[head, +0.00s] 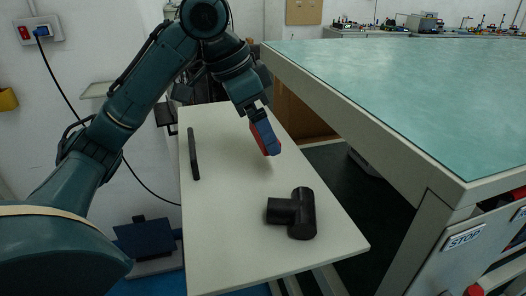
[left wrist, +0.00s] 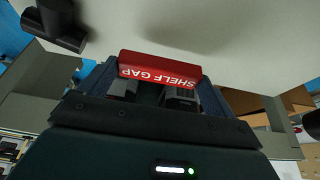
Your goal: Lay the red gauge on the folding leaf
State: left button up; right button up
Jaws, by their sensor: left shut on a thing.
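The red gauge (left wrist: 160,66), a bar marked "SHELF GAP", is held across the fingertips of my left gripper (left wrist: 160,88) in the left wrist view. In the head view my left gripper (head: 264,132) points down over the pale folding leaf (head: 225,240), and only a little red of the gauge (head: 257,141) shows. The gripper is shut on the gauge. I cannot tell whether the gauge touches the leaf. My right gripper is not in view.
A black T-shaped pipe fitting (head: 302,212) lies on the leaf's near right part. A thin dark plate (head: 193,154) stands at its left edge. A large green-topped bench (head: 420,100) rises to the right. The leaf's near left is clear.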

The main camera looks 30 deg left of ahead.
aim_at(256, 138)
pick_arm(q)
notch_tip(256, 138, down, 5)
jog(key=shift+r+b, duration=0.15)
jog(key=shift+b, duration=0.35)
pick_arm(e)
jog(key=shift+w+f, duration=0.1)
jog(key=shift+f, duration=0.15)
pick_arm(q)
jog(key=o, duration=0.7)
jog(key=p+v, duration=0.3)
jog(key=v, duration=0.9)
jog(key=shift+d, duration=0.1)
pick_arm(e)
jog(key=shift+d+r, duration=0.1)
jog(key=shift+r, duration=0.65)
